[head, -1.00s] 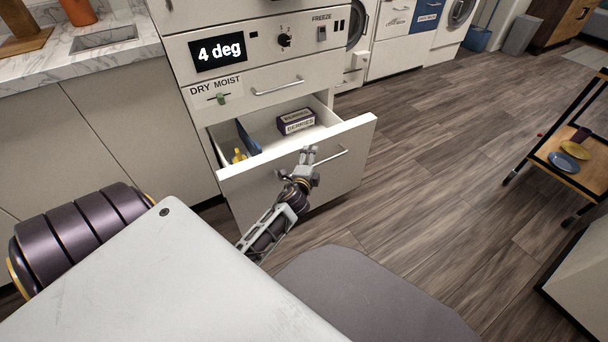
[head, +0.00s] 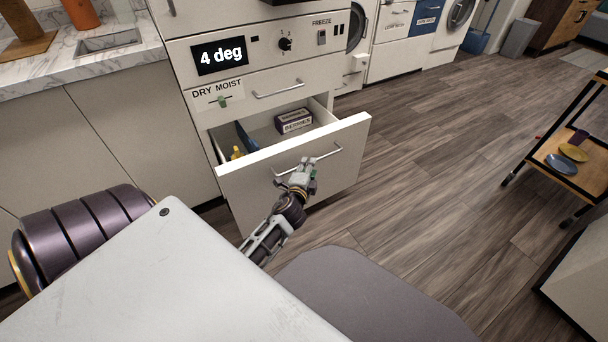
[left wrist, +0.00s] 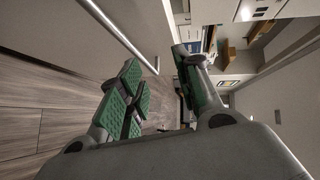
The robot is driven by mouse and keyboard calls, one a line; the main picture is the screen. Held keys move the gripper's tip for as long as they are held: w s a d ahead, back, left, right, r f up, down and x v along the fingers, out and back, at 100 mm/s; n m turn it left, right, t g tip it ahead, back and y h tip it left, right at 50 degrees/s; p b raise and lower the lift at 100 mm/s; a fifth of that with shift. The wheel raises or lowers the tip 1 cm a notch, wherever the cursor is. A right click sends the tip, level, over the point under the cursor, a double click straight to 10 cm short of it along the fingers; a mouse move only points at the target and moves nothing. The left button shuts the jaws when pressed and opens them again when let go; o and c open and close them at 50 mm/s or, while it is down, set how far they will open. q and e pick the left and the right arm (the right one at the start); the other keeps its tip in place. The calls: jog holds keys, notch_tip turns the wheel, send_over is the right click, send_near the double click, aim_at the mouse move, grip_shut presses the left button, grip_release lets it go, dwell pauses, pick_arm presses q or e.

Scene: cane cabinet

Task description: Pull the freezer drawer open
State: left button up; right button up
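The freezer drawer (head: 335,185) is pulled out, below a shut drawer marked DRY MOIST, with its inside showing. Its bar handle (head: 325,156) runs across the front panel. A bar handle (left wrist: 121,34) also shows in the left wrist view, beyond the fingers and not between them. My left gripper (head: 303,165) is in front of the handle's middle in the head view; whether it touches the handle is unclear. In the left wrist view its green-padded fingers (left wrist: 163,92) are spread apart with nothing between them. My right gripper is in neither view.
A berries box (head: 293,121) and a yellow item (head: 237,153) lie in the drawer. The shut drawer above has its own handle (head: 280,89). A shelf cart (head: 565,160) with plates stands at the right. Wooden floor (head: 440,190) is clear between drawer and cart.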

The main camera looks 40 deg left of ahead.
pick_arm(q)
jog(key=shift+f+v, duration=0.1)
jog(key=shift+v, duration=1.35)
jog(key=shift+f+v, duration=0.15)
jog(key=shift+v, duration=1.35)
jog(key=shift+p, duration=0.35)
